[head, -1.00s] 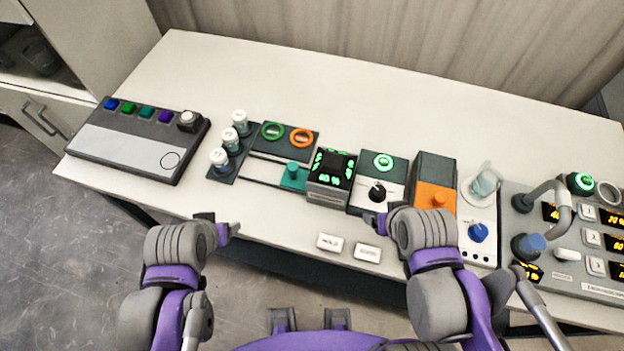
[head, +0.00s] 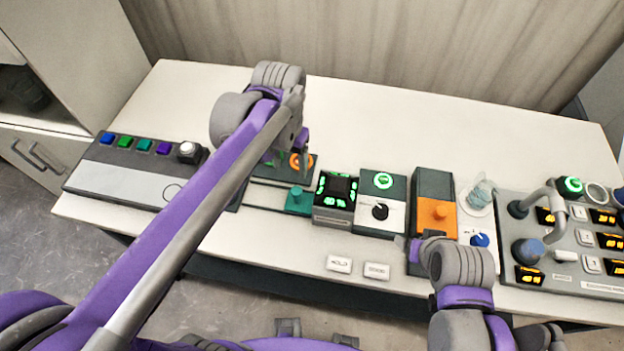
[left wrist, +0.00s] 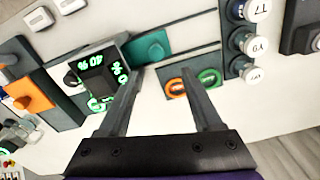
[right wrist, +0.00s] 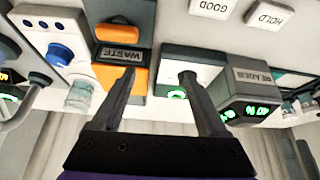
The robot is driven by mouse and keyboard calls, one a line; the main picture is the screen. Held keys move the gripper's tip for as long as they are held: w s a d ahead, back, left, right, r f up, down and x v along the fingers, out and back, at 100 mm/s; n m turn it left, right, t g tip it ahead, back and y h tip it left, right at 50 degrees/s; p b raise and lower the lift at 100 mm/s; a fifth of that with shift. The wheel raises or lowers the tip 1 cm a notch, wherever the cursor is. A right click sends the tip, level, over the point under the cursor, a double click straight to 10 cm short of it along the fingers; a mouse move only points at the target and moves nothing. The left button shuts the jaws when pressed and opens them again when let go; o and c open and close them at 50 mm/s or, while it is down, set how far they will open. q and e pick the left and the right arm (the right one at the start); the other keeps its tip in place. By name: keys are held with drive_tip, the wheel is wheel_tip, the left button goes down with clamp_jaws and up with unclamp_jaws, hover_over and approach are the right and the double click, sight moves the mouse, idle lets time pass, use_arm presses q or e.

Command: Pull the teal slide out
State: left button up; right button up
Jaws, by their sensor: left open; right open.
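My left gripper (head: 290,160) is open and empty above the panel with the orange and green rings, a little behind the slide; my arm hides part of the rail. It also shows in the left wrist view (left wrist: 162,72). My right gripper (head: 408,243) is open and empty near the table front, before the orange waste unit; the right wrist view shows it too (right wrist: 158,75).
The display box (head: 335,197) stands close to the slide's right. An orange-fronted waste unit (head: 434,213) and a control panel (head: 580,245) stand further right. White-capped vials (left wrist: 243,40) stand beyond the rings. The back of the table is clear.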

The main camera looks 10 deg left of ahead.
sight(297, 189)
use_arm(q)
drive_tip(key=f, duration=0.7)
drive_tip(key=d+f, duration=0.1)
drive_tip(key=f, duration=0.2)
drive_tip(key=shift+w+f+b, duration=0.25)
drive_tip(key=shift+w+b, duration=0.05)
drive_tip(key=shift+b, duration=0.05)
clamp_jaws()
idle(1.1)
